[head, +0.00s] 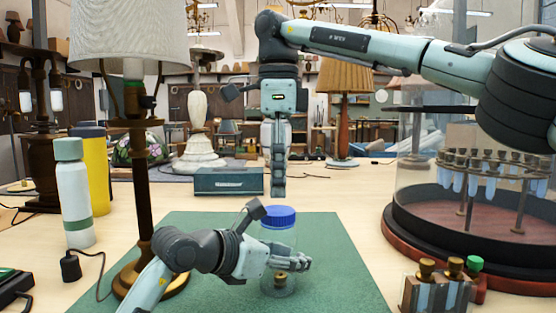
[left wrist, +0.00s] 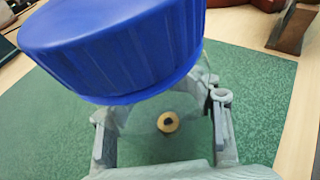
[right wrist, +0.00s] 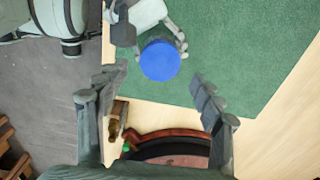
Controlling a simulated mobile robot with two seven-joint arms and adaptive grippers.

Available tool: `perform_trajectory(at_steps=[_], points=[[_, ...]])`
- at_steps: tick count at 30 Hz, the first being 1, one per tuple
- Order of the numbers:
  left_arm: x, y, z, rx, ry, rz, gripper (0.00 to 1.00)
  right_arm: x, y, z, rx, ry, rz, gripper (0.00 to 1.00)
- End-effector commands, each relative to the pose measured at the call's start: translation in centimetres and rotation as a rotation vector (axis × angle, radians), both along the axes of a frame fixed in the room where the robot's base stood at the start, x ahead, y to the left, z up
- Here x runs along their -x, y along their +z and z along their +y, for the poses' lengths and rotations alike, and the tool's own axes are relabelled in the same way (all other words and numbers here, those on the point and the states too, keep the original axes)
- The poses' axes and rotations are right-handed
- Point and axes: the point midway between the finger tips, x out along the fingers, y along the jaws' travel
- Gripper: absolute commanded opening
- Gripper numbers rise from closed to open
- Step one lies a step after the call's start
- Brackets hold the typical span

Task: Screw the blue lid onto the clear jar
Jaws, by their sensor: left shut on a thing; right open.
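The clear jar (head: 275,243) stands upright on the green mat (head: 335,290), with a small brass-coloured piece (head: 281,276) inside near its bottom. The blue lid (head: 279,217) sits on top of the jar; how far it is threaded I cannot tell. My left gripper (head: 290,262) is shut around the jar's body, below the lid. In the left wrist view the lid (left wrist: 120,45) fills the upper left.
A lamp (head: 140,180) stands left of the jar, near a white bottle (head: 74,195) and a yellow container (head: 97,170). A teal box (head: 228,182) lies behind the mat. At right are a glass-domed stand (head: 455,240) and a vial rack (head: 440,292). The mat's right part is clear.

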Motion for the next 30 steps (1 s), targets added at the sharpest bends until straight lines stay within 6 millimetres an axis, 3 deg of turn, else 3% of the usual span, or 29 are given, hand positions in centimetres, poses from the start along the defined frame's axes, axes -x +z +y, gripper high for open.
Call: perform_trajectory(at_steps=[3,9,21,30], points=[[0.0,0.1,0.0,0.001,0.000,-0.002,0.00,0.0,-2.0,-0.1,0.001,0.000,0.002,0.67],[0.0,0.1,0.0,0.001,0.000,-0.002,0.00,0.0,-4.2,0.0,0.000,-0.001,0.000,0.67],[0.0,0.1,0.0,0.001,0.000,-0.002,0.00,0.0,-4.8,0.0,0.000,-0.002,0.000,0.67],[0.0,0.1,0.0,0.001,0.000,-0.002,0.00,0.0,-4.8,0.0,-0.001,-0.002,-0.001,0.30]])
